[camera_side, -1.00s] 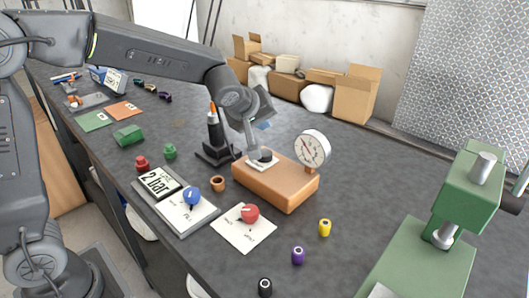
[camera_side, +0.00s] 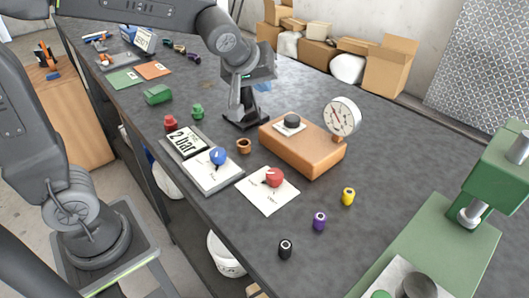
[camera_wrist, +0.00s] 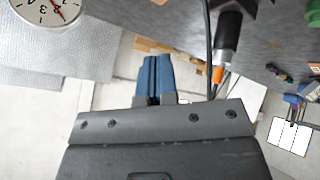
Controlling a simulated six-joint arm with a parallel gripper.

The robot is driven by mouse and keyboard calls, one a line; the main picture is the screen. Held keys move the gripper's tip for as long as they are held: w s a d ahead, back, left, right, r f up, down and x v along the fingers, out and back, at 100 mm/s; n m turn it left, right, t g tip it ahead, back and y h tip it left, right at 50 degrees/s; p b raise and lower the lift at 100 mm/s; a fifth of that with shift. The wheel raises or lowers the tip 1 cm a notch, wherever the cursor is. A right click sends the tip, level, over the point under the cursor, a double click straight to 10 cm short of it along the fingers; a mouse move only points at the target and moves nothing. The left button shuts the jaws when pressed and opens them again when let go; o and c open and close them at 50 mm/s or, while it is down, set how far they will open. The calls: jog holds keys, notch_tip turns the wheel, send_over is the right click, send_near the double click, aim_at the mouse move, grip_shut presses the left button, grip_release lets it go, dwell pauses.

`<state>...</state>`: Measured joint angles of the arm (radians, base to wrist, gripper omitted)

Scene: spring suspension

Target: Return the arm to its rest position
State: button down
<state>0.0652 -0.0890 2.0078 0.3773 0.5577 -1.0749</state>
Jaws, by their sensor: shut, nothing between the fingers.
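My gripper shows its blue fingers in the side view (camera_side: 263,87), raised behind the orange block and apart from it. In the wrist view, the two blue fingers (camera_wrist: 156,76) are together with nothing between them. My arm reaches in from the upper left. The orange-brown block (camera_side: 300,148) stands on the dark bench, with a black round button (camera_side: 291,121) on a white plate on its top and a dial gauge (camera_side: 342,117) at its right end. The gauge also shows at the top left of the wrist view (camera_wrist: 45,8).
Beside the block lie a blue knob (camera_side: 217,155) and a red knob (camera_side: 274,176) on white plates. Purple (camera_side: 319,221), yellow (camera_side: 348,196) and black (camera_side: 285,249) cylinders stand in front. A green press (camera_side: 440,245) is at right. Cardboard boxes (camera_side: 390,67) line the back.

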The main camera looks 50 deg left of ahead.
jog(key=s+d+f+m+g+h, duration=0.1)
jog(key=s+m, duration=0.7)
jog(key=s, duration=1.2)
jog(key=shift+s+f+m+g+h, duration=0.3)
jog(key=shift+s+f+g+h, duration=0.15)
jog(key=shift+g, duration=0.25)
jog(key=c, duration=1.8)
grip_release()
jog(key=shift+w, duration=0.1)
jog(key=shift+c, duration=0.2)
